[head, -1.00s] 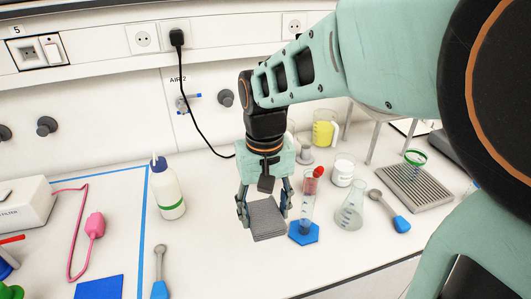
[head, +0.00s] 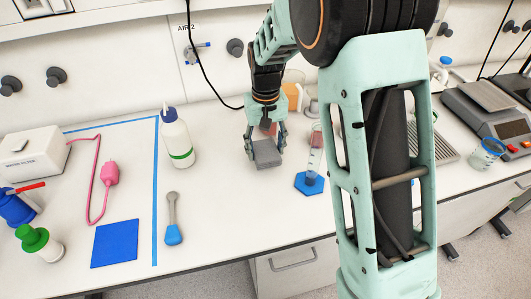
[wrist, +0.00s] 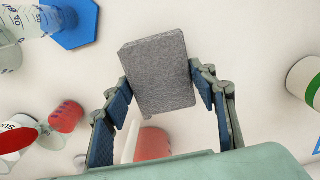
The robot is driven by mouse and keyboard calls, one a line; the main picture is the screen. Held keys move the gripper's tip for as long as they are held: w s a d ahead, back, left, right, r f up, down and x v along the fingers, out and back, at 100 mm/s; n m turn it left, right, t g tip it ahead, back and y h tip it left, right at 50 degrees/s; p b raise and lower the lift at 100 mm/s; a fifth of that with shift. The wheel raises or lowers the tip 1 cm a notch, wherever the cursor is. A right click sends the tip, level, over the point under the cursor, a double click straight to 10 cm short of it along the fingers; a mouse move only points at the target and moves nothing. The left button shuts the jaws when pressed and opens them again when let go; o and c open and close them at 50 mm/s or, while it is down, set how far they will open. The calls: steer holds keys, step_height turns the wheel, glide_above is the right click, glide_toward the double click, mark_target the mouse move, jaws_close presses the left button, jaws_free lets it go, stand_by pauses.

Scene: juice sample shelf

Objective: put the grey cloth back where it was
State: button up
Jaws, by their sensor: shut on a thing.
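The grey cloth (head: 267,154), a folded flat block, is held between the fingers of my gripper (head: 266,147). In the wrist view the cloth (wrist: 158,72) fills the middle, with one finger at each side. My gripper points down over the white bench, left of the measuring cylinder with the blue six-sided foot (head: 309,183). I cannot tell whether the cloth's underside touches the bench. A blue square (head: 115,243) lies flat at the front left, inside the blue tape lines.
A white bottle with a green band (head: 178,140) stands left of my gripper. A blue-handled tool (head: 173,220) lies in front of it. Blue tape (head: 156,200) marks off the left area. The bench between tool and cylinder is clear. My arm hides part of the right side.

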mark_target(266, 156)
steer(key=shift+w+f, duration=0.15)
steer(key=shift+f, duration=0.75)
steer(key=shift+w+f, duration=0.15)
steer(key=shift+f, duration=0.75)
steer(key=shift+f, duration=0.2)
steer(key=o, duration=1.1)
step_height(266, 156, up, 12)
steer(key=shift+r, duration=0.2)
